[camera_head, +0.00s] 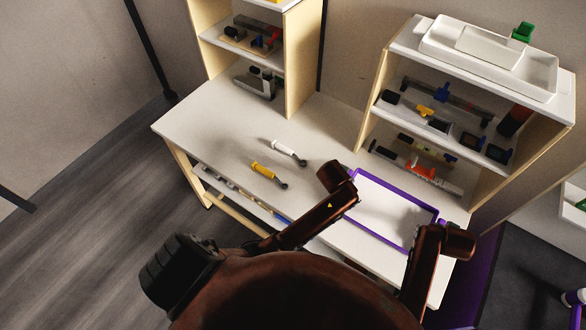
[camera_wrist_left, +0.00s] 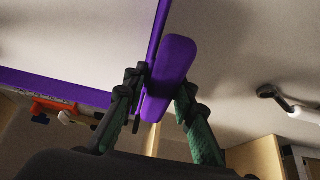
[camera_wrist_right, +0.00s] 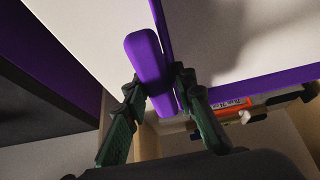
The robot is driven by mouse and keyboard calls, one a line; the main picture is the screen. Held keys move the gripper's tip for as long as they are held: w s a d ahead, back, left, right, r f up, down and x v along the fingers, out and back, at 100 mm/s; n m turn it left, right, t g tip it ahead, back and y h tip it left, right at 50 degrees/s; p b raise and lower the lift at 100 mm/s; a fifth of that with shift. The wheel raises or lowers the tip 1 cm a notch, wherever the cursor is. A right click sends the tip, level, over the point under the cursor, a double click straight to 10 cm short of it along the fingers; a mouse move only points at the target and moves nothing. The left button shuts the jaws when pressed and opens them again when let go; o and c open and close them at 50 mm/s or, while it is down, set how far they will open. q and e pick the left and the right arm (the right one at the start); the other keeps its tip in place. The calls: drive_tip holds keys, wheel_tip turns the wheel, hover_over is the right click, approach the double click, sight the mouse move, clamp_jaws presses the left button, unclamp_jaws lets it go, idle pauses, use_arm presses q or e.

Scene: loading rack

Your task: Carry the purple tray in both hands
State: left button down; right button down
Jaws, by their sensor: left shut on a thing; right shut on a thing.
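The purple tray (camera_head: 386,246) has a white floor and a purple rim, and lies at the right part of the white table in the head view. My left gripper (camera_wrist_left: 158,100) is shut on the tray's purple handle (camera_wrist_left: 170,72), with a finger on each side of it. My right gripper (camera_wrist_right: 160,92) is shut on the opposite handle (camera_wrist_right: 145,55) in the same way. In the head view my arms hide both grippers and the tray's ends. I cannot tell whether the tray touches the table.
A white-handled tool (camera_head: 290,152) and a yellow-handled tool (camera_head: 268,172) lie on the table (camera_head: 215,125) left of the tray. A shelf (camera_head: 480,150) with several tools and a white bin (camera_head: 487,55) on top stands behind the tray. Another shelf (camera_head: 297,50) stands at the back left.

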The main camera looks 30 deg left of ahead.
use_arm(q)
drive_tip(key=shift+a, duration=0.25)
use_arm(e)
drive_tip(key=shift+d, duration=0.25)
use_arm(q)
drive_tip(key=c, duration=2)
unclamp_jaws()
use_arm(e)
drive_tip(key=c, duration=2)
unclamp_jaws()
use_arm(q)
drive_tip(key=o, duration=0.3)
drive_tip(key=shift+d, duration=0.1)
use_arm(e)
drive_tip(key=o, duration=0.3)
drive_tip(key=shift+a, duration=0.1)
use_arm(q)
drive_tip(key=shift+o, duration=0.5)
use_arm(e)
drive_tip(key=shift+o, duration=0.5)
use_arm(q)
drive_tip(key=shift+d, duration=0.1)
use_arm(e)
drive_tip(key=shift+a, duration=0.1)
